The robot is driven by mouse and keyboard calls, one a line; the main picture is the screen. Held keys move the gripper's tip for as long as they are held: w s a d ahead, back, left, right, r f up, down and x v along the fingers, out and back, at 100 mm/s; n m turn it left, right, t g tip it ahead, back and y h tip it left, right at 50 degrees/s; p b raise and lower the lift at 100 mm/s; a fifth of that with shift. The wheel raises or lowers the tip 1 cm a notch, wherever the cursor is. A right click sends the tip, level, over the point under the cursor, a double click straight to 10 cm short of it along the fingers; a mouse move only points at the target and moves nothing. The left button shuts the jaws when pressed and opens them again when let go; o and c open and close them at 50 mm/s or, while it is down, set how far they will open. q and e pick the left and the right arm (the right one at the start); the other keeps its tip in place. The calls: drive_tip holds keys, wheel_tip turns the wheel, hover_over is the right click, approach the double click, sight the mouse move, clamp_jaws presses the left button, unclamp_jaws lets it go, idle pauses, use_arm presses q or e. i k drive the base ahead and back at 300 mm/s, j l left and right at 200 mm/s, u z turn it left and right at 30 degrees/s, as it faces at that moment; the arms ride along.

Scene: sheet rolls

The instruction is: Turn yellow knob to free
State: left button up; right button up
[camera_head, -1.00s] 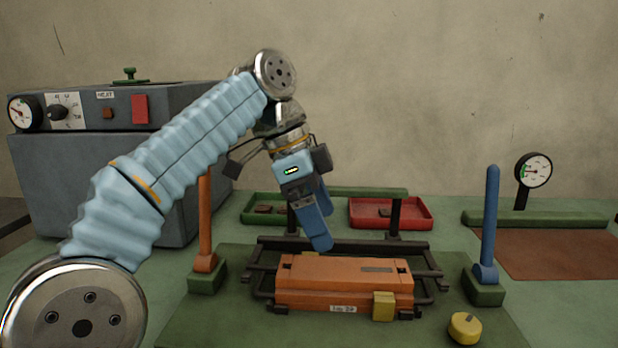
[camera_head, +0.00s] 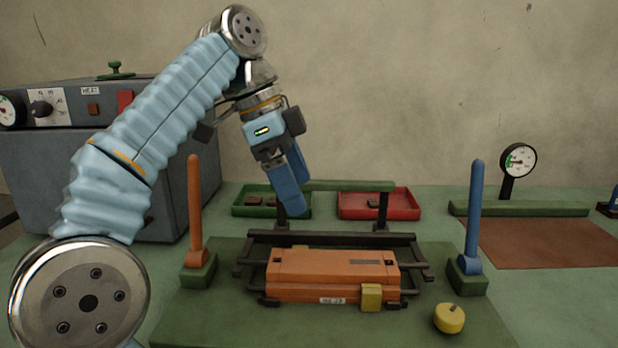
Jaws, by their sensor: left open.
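The yellow knob (camera_head: 449,319) stands at the front right of the green base plate, with a small dark mark on its top. My left gripper (camera_head: 289,198) has blue fingers and is open and empty. It hangs above the back of the orange block (camera_head: 330,275), up and to the left of the knob and well apart from it. A small yellow block (camera_head: 371,297) sits on the orange block's front face. My right gripper is out of view.
An orange lever (camera_head: 195,215) stands upright left of the block and a blue lever (camera_head: 473,215) upright on the right. Green (camera_head: 240,212) and red (camera_head: 345,213) trays lie behind. A gauge (camera_head: 518,160) stands at back right. A grey heater box (camera_head: 60,170) fills the left.

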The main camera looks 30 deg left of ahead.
sight(449, 318)
drive_tip(key=k, duration=1.5)
